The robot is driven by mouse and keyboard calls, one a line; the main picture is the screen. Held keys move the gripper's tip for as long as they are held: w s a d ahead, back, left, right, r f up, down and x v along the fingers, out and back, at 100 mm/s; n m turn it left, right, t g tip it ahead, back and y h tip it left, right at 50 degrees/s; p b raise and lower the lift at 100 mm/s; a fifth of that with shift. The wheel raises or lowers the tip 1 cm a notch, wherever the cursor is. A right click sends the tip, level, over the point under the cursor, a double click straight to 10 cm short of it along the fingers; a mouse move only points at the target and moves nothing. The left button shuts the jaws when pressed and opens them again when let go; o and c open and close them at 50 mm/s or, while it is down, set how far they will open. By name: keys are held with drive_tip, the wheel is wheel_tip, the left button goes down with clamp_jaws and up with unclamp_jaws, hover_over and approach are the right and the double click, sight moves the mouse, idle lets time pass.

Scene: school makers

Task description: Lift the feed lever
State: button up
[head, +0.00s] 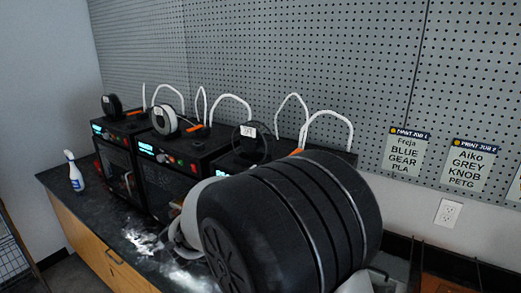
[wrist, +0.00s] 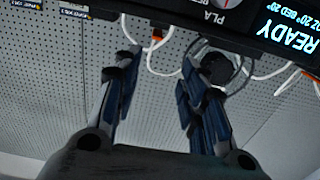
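Orange feed levers sit on top of the dark 3D printers. In the head view one lever (head: 194,128) is on the middle printer (head: 172,150) and another (head: 134,113) on the left printer (head: 118,135). The wrist view is upside down. It shows a small orange lever (wrist: 157,34) at the printer's edge, in line with the gap between my fingertips and seemingly beyond them. My gripper (wrist: 160,62) is open, with nothing seen between its fingers. In the head view my own arm hides the gripper and much of the right printer (head: 240,158).
Spools, including a black one (wrist: 214,68), and white tubes (head: 330,114) rise from the printers. A lit READY display (wrist: 290,32) is close to the gripper. A spray bottle (head: 74,171) stands at the bench's left end. A pegboard (head: 290,55) with print-job cards (head: 405,153) is behind.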

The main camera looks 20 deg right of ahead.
drive_tip(key=b+x, duration=0.3)
drive_tip(key=x, duration=1.4)
drive_tip(key=shift+s+d+r, duration=0.1)
drive_tip(key=shift+d+r, duration=0.05)
drive_tip(key=shift+d, duration=0.1)
drive_tip(key=shift+c, duration=0.5)
clamp_jaws()
